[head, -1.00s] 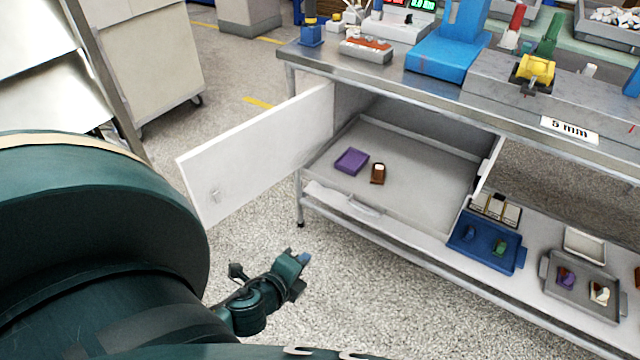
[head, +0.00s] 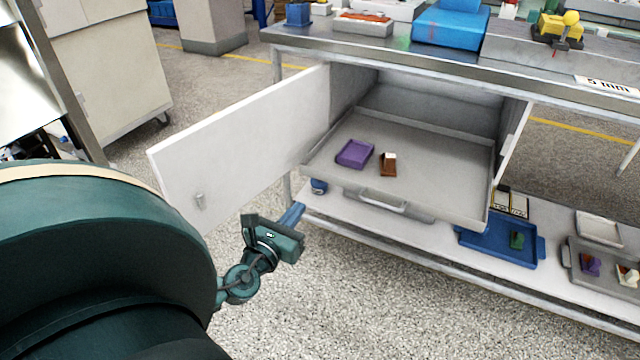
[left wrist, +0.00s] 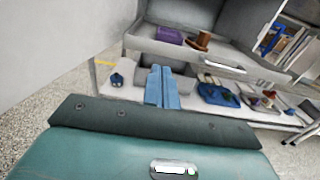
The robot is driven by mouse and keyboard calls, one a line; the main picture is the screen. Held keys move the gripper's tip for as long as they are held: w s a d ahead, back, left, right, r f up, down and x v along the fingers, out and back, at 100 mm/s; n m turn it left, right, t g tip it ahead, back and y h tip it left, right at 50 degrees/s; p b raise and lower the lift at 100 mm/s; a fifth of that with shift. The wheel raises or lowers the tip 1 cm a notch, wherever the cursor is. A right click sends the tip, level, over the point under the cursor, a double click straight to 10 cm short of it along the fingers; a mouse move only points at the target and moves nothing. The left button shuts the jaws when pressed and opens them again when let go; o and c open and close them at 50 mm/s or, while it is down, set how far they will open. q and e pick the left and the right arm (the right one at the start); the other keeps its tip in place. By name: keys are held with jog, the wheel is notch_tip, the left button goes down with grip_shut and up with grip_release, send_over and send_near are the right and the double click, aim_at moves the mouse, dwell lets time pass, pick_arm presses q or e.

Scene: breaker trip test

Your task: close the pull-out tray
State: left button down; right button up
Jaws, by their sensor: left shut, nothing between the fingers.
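The pull-out tray (head: 440,168) is a grey, shallow tray under the bench, pulled out of its cabinet, with a handle (head: 382,202) on its front. It holds a purple box (head: 355,153) and a brown-and-white item (head: 388,164). The left wrist view also shows the tray front (left wrist: 190,52) and its handle (left wrist: 225,66). My left gripper (head: 296,214) is in front of the tray's left corner, apart from it. Its blue fingers (left wrist: 162,88) are shut and empty, below the tray in the left wrist view. My right gripper is not in view.
A white cabinet door (head: 235,135) stands open left of the tray. The lower shelf (head: 340,212) carries a blue tray (head: 498,243) and a grey tray (head: 582,262) with small items. The bench top (head: 400,48) is above. The floor in front is clear.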

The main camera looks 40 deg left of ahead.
aim_at(326, 174)
pick_arm(q)
jog(key=b+x, duration=0.1)
jog(key=x, duration=1)
jog(key=shift+w+b, duration=0.15)
jog(key=shift+b, duration=0.25)
jog(key=shift+w, duration=0.15)
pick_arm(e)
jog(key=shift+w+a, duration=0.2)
